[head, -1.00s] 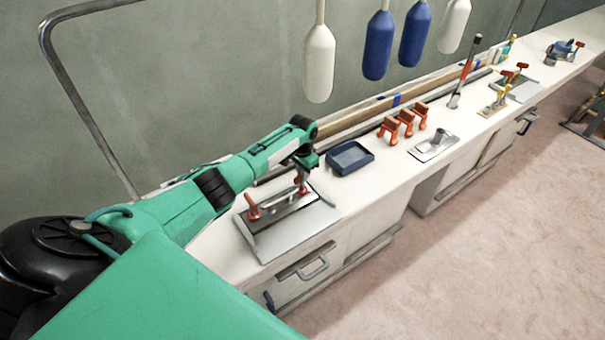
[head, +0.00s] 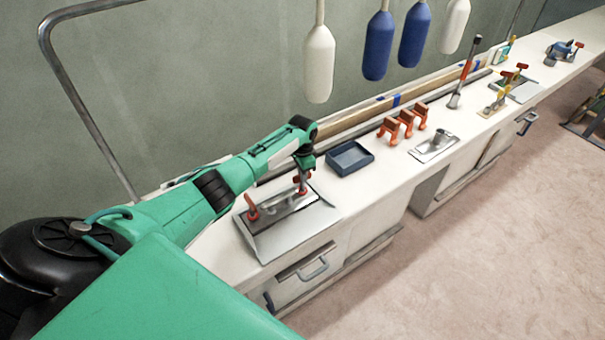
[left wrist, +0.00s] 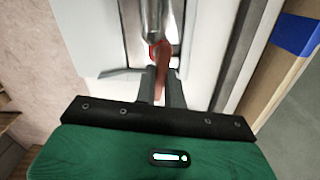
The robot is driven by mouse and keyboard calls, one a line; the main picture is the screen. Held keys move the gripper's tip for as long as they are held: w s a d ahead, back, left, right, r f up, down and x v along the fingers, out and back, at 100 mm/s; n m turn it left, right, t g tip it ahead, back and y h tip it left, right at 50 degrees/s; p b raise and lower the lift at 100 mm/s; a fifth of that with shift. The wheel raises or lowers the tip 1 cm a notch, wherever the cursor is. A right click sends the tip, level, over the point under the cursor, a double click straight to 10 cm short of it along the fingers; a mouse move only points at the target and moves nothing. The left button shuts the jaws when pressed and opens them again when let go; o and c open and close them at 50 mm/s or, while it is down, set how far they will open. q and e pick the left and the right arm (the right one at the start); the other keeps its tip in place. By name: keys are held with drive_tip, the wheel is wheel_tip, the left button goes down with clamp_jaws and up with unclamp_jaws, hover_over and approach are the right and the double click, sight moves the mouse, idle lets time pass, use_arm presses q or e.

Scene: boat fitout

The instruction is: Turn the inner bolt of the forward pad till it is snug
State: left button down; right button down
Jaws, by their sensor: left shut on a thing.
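The pad (head: 275,232) nearest me on the bench is a grey plate with a dark strip and a silver bar on top. Red-handled bolts stand at its two ends. The near bolt (head: 252,207) stands free. My left gripper (head: 302,184) is over the far-end bolt, pointing down. In the left wrist view its fingers are shut on the red bolt handle (left wrist: 162,72), with the silver bar (left wrist: 153,22) just beyond. The fingers partly hide the bolt's foot, so I cannot tell how tightly it sits. My right gripper is not in view.
A blue tray (head: 350,158) and several orange clamps (head: 403,124) stand farther along the bench. Beyond them are a metal plate with a cylinder (head: 434,147), an upright tool (head: 465,72) and other pads (head: 515,83). Fenders (head: 319,65) hang above the bench.

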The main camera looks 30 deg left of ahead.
use_arm(q)
drive_tip(key=c, duration=1.6)
unclamp_jaws()
drive_tip(key=shift+w+a+r, duration=0.15)
drive_tip(key=shift+w+r, duration=0.05)
drive_tip(key=shift+r, duration=0.15)
drive_tip(key=shift+o, duration=0.6)
drive_tip(key=shift+s+f, duration=0.15)
wheel_tip(320, 180, up, 14)
drive_tip(key=b, duration=0.2)
